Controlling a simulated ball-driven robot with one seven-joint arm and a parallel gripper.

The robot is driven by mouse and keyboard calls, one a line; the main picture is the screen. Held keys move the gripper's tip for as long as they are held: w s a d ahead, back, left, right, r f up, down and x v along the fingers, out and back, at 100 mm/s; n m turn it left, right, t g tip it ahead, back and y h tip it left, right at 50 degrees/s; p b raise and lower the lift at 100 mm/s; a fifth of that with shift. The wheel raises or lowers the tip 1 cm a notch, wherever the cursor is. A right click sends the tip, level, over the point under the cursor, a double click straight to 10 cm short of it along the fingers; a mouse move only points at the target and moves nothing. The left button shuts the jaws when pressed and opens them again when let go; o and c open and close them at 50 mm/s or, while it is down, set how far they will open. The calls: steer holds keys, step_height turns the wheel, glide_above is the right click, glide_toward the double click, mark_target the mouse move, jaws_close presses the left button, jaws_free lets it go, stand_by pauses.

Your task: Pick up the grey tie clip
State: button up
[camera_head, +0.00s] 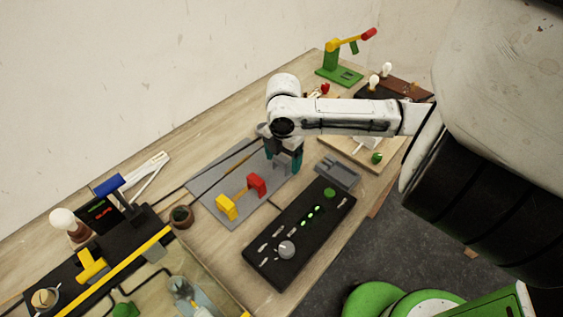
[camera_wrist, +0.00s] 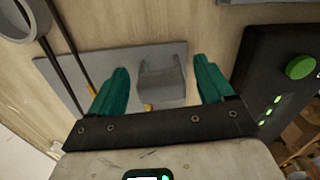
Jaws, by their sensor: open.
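The grey tie clip (camera_wrist: 162,80) is a small block with a notch between two raised sides. In the wrist view it lies between the two teal fingers of my gripper (camera_wrist: 162,84), with a gap on each side. My gripper is open and points down at the clip. In the head view my gripper (camera_head: 284,158) is over the right end of the grey mat (camera_head: 207,183), and the clip (camera_head: 282,168) shows partly between the fingers. I cannot tell how far the fingertips are above the surface.
A black control box (camera_head: 299,233) with a green button stands close to the gripper's right. A grey tray (camera_head: 338,172) is beside it. A red block (camera_head: 257,184) and a yellow block (camera_head: 227,207) stand on the mat. Dark cables (camera_wrist: 68,60) run left of the clip.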

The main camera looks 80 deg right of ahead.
steer(key=shift+f, duration=0.55)
steer(key=c, duration=1)
